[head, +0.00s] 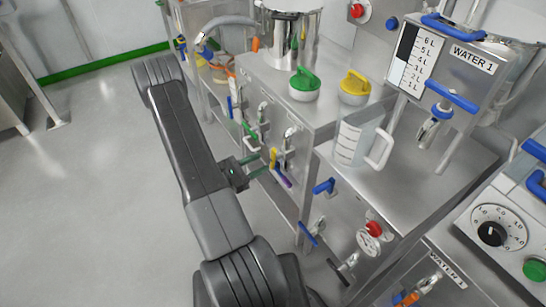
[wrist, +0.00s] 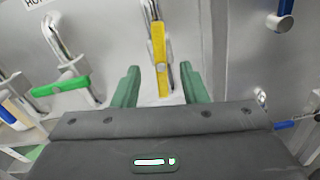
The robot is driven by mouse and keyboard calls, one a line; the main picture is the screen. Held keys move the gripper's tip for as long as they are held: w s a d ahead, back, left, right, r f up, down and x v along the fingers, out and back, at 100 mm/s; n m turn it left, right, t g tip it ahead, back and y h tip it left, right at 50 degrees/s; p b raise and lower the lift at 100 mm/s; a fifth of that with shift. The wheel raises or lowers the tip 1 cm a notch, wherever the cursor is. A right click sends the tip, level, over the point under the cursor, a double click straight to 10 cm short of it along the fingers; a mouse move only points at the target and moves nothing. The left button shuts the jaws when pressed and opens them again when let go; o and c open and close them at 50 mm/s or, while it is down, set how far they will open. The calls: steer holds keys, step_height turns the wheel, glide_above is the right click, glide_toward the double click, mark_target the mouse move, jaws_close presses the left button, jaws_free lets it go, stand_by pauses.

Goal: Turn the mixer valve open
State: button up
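A row of valves with coloured lever handles is on the steel cabinet front. A yellow valve handle (head: 273,157) stands upright in front of my gripper (head: 265,166). In the wrist view the yellow handle (wrist: 160,60) hangs vertically from a steel pipe, between the two green fingers of my gripper (wrist: 159,75). The fingers are open, with a gap on each side of the handle. A green valve handle (wrist: 62,86) lies nearly level to the left. No readable label shows which valve is the mixer's.
A purple handle (head: 283,180) is just below the yellow one. A blue handle (wrist: 279,23) is at upper right in the wrist view. A jug (head: 352,143) and green (head: 304,84) and yellow-topped (head: 355,86) containers stand above. The floor at left is clear.

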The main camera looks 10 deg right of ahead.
mark_target(271, 158)
steer(key=shift+x, duration=3.15)
steer(key=shift+c, duration=0.2)
steer(key=shift+f, duration=0.1)
jaws_close()
